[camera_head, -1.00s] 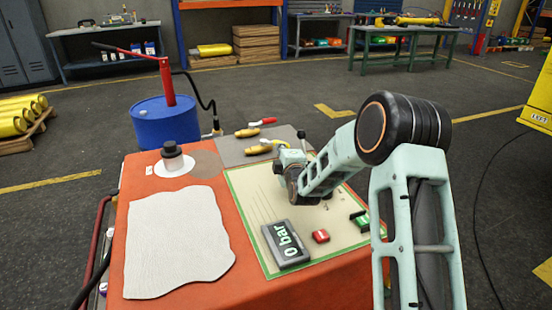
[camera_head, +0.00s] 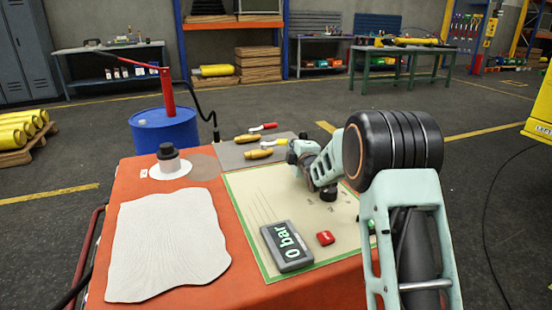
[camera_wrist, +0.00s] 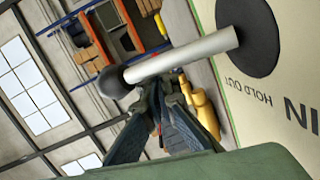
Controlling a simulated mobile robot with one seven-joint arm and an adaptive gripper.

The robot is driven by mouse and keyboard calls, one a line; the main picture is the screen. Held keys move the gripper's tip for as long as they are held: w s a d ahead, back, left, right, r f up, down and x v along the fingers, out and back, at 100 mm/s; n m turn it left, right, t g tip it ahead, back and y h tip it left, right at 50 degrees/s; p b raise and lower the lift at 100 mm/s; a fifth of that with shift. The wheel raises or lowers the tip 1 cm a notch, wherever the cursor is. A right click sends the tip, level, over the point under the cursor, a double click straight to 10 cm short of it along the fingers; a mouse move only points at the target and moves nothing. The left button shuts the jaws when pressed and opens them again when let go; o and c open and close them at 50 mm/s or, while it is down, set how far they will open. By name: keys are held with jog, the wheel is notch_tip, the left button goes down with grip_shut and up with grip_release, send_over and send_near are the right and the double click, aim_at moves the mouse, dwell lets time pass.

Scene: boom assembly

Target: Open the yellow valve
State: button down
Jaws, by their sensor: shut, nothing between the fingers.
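The yellow valve (camera_head: 258,154) lies on the grey mat at the back of the table, a brass-coloured body with a yellow lever. A similar valve with a red lever (camera_head: 263,127) lies just behind it. My gripper (camera_wrist: 160,90) is shut and empty in the wrist view, close beside a pale lever (camera_wrist: 190,55) with a black knob. Whether it touches the lever I cannot tell. A yellow body (camera_wrist: 204,110), seemingly one of the valves, shows beyond the fingers. In the head view my wrist hangs over the board's far edge, and the fingertips are hidden.
A blue drum (camera_head: 164,130) with a red-handled pump and black hose stands behind. The board's left part is clear.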

jog(key=shift+w, duration=0.25)
dwell(0.5)
jog(key=v, duration=1.2)
jog(key=shift+d, duration=0.1)
